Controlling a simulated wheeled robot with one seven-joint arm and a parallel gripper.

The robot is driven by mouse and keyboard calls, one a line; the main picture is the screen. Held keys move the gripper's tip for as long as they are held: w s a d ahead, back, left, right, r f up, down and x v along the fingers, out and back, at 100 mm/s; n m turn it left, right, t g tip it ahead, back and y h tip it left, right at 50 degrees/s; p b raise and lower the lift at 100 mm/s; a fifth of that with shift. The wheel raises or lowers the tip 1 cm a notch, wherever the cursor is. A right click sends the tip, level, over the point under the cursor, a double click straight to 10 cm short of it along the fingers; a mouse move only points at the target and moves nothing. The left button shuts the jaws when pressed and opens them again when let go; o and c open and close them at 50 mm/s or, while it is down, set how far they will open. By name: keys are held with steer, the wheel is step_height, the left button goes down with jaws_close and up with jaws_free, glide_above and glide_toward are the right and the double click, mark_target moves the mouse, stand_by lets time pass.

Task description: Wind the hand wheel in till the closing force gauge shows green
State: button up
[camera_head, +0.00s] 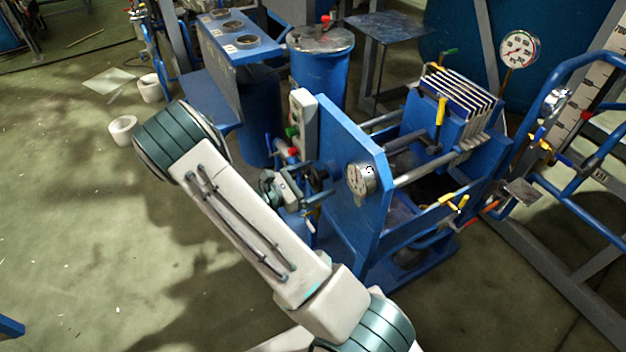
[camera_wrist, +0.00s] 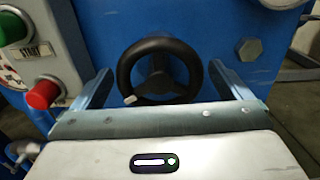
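The black hand wheel (camera_wrist: 125,70) faces me on the blue end plate in the wrist view. In the head view it is a small dark shape (camera_head: 319,178), partly hidden by my gripper. My gripper (camera_wrist: 159,70) is open, with one finger to the left of the wheel and one to the right. Gaps show between the fingers and the rim, and I see no contact. The round closing force gauge (camera_head: 361,179) sits on the blue plate (camera_head: 343,143) in the head view. Its face is too small and oblique to read.
A control box (camera_head: 303,120) with green (camera_wrist: 12,27) and red (camera_wrist: 43,94) buttons stands close to the left of the wheel. A bolt head (camera_wrist: 249,49) is at its right. The plate stack (camera_head: 462,92) and another gauge (camera_head: 519,48) are further right. Open floor lies left.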

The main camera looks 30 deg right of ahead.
steer(key=a, duration=1.4)
steer(key=shift+s, duration=0.2)
steer(key=shift+d, duration=0.1)
stand_by(0.5)
